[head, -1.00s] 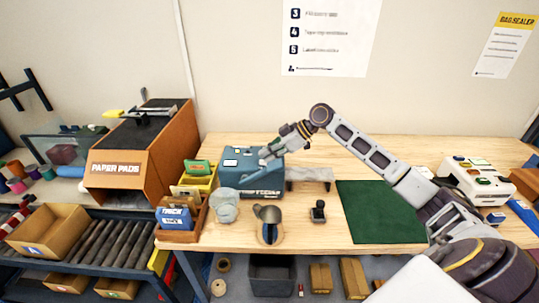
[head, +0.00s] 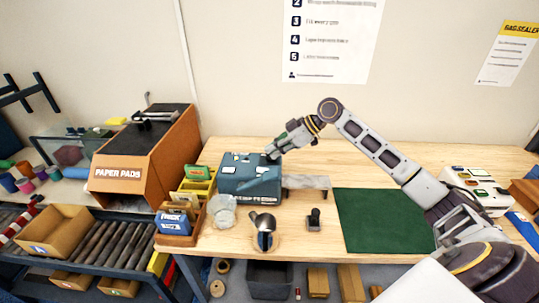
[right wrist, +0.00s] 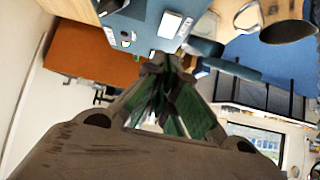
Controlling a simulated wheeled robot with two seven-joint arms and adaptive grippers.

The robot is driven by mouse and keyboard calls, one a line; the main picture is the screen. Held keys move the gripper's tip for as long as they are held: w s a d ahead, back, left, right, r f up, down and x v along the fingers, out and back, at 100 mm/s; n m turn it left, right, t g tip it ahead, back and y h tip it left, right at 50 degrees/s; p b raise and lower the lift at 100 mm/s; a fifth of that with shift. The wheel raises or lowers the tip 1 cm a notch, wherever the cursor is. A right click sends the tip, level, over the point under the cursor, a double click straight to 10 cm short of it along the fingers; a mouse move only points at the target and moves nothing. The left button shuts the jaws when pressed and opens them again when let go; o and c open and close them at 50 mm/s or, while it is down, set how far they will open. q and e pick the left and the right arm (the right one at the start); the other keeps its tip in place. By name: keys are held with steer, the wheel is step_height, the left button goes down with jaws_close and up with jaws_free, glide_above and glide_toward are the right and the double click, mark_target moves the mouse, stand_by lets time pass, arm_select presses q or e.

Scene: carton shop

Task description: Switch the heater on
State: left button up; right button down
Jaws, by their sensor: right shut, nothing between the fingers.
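A blue box-shaped machine (head: 250,190) stands on the wooden table, left of its middle, with pale panels on its top. I cannot tell for sure that it is the heater. My right gripper (head: 272,154) is shut and empty, at the machine's top right back edge. In the right wrist view the shut fingertips (right wrist: 165,66) point at the machine's top (right wrist: 148,28), which shows white panels and small dark and light controls. I cannot tell whether the fingertips touch it, nor the state of any switch. My left gripper is not in view.
A dispenser with a curved top (head: 264,230), a clear round item (head: 221,212) and a small black-handled tool (head: 313,219) stand in front of the machine. A grey stand (head: 306,183) is to its right. A green mat (head: 385,222) lies bare further right.

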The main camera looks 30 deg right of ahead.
steer(key=b+v, duration=0.1)
steer(key=v, duration=0.6)
steer(key=shift+s+d+f, duration=0.1)
steer(key=shift+d, duration=0.1)
stand_by(0.6)
